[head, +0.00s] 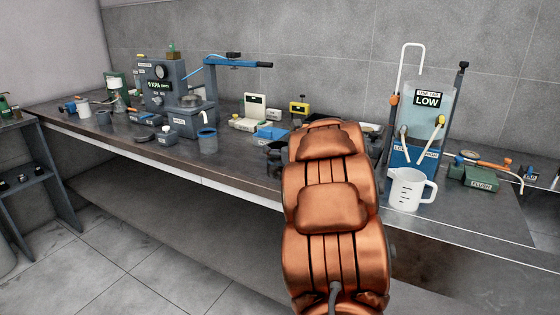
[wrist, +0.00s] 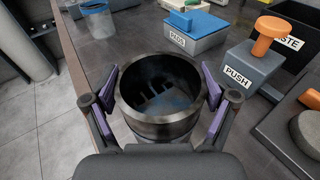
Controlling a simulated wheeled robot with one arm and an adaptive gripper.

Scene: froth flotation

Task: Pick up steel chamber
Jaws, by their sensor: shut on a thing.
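The steel chamber (wrist: 160,128) is a dark grey, open-topped round vessel with a thick rim, seen from above in the wrist view. My gripper (wrist: 162,88) has its purple-padded fingers against the left and right sides of the chamber and is shut on it. The chamber's inside is dark with bluish marks. Its underside is hidden, so I cannot tell whether it touches the bench. In the head view my copper-coloured arm hides most of the gripper and the chamber.
The dark bench (head: 235,172) has its front edge left of the chamber.

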